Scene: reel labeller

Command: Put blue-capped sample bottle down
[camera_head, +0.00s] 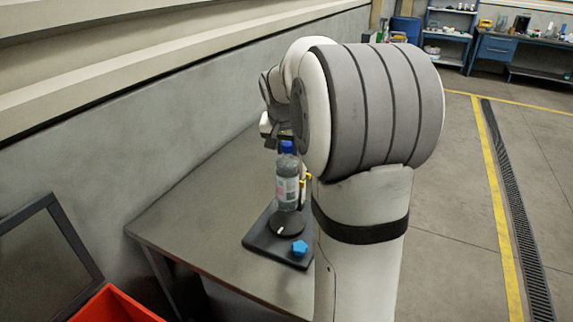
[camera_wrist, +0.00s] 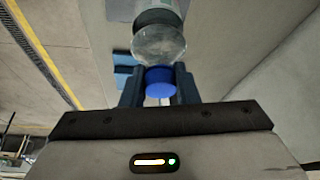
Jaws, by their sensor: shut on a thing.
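The blue-capped sample bottle (camera_head: 288,180) is clear with a pale label and looks upright above the round dark disc (camera_head: 287,224) of the black reel labeller (camera_head: 262,240). I cannot tell whether its base touches the disc. In the wrist view my gripper (camera_wrist: 159,88) is shut on the bottle's blue cap (camera_wrist: 160,80), with one dark finger on each side. The clear bottle body (camera_wrist: 158,42) extends beyond the fingers. In the head view my arm hides part of the gripper and the labeller's right side.
The labeller stands on a grey table (camera_head: 200,215) against a wall. A blue star-shaped knob (camera_head: 299,248) sits at its front. An orange bin (camera_head: 115,305) and a dark-framed panel (camera_head: 45,255) are at lower left. The table left of the labeller is clear.

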